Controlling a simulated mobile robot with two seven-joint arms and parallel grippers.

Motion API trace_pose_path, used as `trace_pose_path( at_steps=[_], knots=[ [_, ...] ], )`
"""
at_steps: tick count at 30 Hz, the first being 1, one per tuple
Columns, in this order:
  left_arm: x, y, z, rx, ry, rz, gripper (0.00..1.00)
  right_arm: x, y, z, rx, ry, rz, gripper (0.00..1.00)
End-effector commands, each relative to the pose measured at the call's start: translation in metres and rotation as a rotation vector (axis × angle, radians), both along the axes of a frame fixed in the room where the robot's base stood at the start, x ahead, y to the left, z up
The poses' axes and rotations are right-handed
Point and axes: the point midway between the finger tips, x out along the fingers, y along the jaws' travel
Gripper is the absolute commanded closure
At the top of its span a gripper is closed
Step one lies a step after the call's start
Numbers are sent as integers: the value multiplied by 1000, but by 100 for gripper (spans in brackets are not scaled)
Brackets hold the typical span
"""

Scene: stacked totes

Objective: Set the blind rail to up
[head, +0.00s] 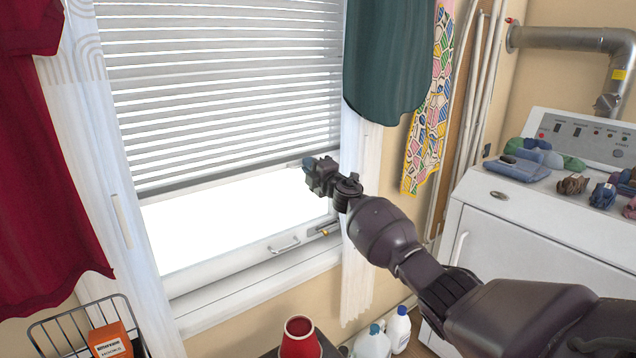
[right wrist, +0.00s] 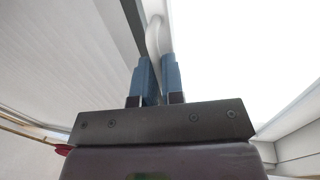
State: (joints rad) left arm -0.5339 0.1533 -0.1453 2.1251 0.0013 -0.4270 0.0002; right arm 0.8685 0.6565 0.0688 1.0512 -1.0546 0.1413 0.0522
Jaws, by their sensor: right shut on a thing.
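The window blind (head: 220,85) has white slats and hangs over the upper part of the window. Its grey bottom rail (head: 230,172) runs across the window, with bright open glass below it. My right gripper (head: 308,165) is at the right end of the rail. In the right wrist view, its blue fingers (right wrist: 158,75) are shut on a pale curved handle (right wrist: 154,35) beside the grey rail (right wrist: 126,28). The handle is mostly hidden by the gripper in the head view. My left gripper is not in view.
A red curtain (head: 40,190) hangs at left. The window sill handle (head: 284,245) is below. A white washer (head: 530,240) stands at right, a red cup (head: 300,338) in front.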

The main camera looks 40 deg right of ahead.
Motion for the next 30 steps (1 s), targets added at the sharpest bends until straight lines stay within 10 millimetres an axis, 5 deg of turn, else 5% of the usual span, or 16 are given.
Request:
trace_pose_path(
  at_steps=[1, 12, 30],
  knots=[
    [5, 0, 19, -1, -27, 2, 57, -2, -1, 40, -1, -23, 0, 100],
    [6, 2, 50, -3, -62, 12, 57, -1, 0, 103, 0, -11, 1, 100],
    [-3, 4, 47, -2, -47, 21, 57, 0, 0, 115, 0, -2, 0, 100]
  ],
)
